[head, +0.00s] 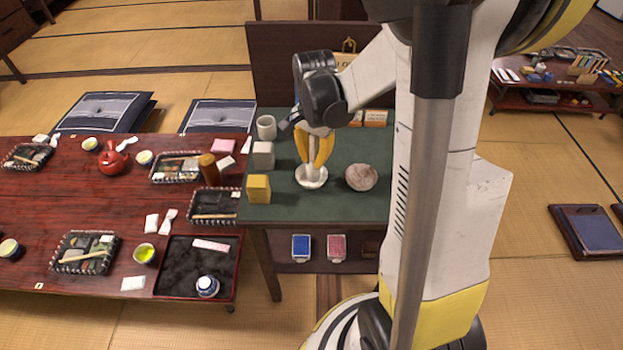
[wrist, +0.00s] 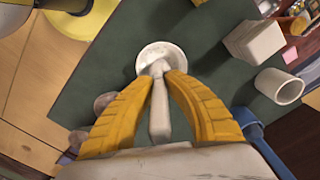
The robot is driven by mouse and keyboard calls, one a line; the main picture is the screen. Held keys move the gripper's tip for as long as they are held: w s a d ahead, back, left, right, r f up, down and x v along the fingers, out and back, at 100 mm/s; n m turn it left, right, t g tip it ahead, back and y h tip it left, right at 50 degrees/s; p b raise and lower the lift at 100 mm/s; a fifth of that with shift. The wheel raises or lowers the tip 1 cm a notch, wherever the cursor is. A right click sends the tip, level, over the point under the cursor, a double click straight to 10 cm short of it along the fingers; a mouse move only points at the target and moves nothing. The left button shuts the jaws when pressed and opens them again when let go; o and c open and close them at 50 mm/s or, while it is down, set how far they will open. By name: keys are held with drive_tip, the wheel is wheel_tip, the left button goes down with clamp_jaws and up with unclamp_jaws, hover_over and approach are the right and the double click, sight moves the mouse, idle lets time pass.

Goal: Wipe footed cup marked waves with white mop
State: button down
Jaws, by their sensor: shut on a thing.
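My gripper (head: 315,166) points down over the green-topped stand, its yellow fingers closed on a pale, slender handle that I take for the white mop (head: 313,152). In the wrist view the fingertips (wrist: 166,75) pinch this mop (wrist: 158,112). The mop's lower end meets a round white cup (head: 311,180) with a raised rim, directly below the fingers; it also shows in the wrist view (wrist: 147,52). No wave mark or foot is visible on the cup, so I cannot confirm its identity. The mop's head is mostly hidden, and its contact with the cup is unclear.
A grey cup (head: 266,127), a pale block (head: 263,155) and a yellow block (head: 259,189) stand left of the white cup. A round stone-like lump (head: 361,177) is close on its right. The red table (head: 60,205) on the left is crowded. The stand's front strip is clear.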

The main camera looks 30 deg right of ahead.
drive_tip(key=n, duration=0.4)
drive_tip(key=shift+w+a, duration=0.1)
drive_tip(key=n, duration=0.4)
drive_tip(key=shift+w+a, duration=0.1)
drive_tip(key=n, duration=0.5)
drive_tip(key=shift+w+a+r+n, duration=0.1)
drive_tip(key=shift+w+a+n, duration=0.05)
drive_tip(key=shift+n, duration=0.25)
drive_tip(key=m, duration=0.6)
drive_tip(key=shift+s+m, duration=0.25)
drive_tip(key=shift+m, duration=0.05)
drive_tip(key=m, duration=0.7)
drive_tip(key=shift+s, duration=0.25)
